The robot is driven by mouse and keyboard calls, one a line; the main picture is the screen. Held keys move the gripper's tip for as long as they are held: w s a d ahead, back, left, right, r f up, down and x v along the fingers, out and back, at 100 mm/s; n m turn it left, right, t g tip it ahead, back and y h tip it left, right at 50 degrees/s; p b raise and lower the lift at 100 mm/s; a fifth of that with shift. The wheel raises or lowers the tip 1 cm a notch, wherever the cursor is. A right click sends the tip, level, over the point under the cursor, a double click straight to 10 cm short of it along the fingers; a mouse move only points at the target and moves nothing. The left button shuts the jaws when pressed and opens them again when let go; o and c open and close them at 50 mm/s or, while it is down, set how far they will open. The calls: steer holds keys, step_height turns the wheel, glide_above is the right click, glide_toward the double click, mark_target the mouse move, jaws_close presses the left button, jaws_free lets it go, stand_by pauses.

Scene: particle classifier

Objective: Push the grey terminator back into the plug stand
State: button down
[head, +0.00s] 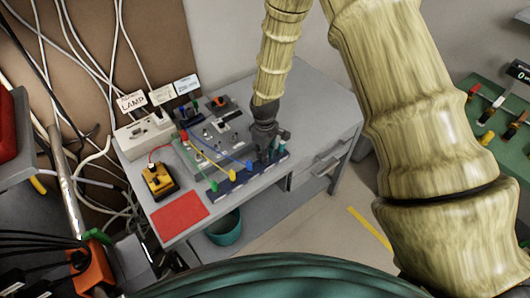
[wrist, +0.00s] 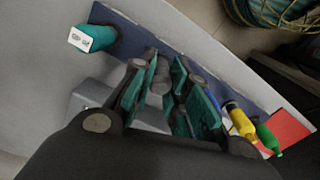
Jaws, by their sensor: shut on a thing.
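The plug stand is a long dark blue strip (head: 243,178) along the front edge of the bench; it also crosses the wrist view (wrist: 205,62). My gripper (head: 267,147) is low over the right part of this strip. In the wrist view my gripper (wrist: 168,82) has its teal-padded fingers closed around a small grey piece, which looks like the grey terminator (wrist: 167,78). The fingers hide most of it, and I cannot tell how deep it sits in the stand. A teal plug with a white printed label (wrist: 93,39) stands in the strip to the left of my fingers.
A yellow plug (wrist: 240,120) and a green plug (wrist: 267,136) stand to the right. Blue, yellow and green leads cross the grey panel (head: 215,135) behind the stand. A red mat (head: 180,215), a yellow device (head: 160,181) and a white LAMP box (head: 145,133) are further left.

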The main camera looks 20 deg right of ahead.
steer(key=c, duration=1.3)
jaws_free()
steer(key=shift+f, duration=0.1)
step_height(320, 180, up, 12)
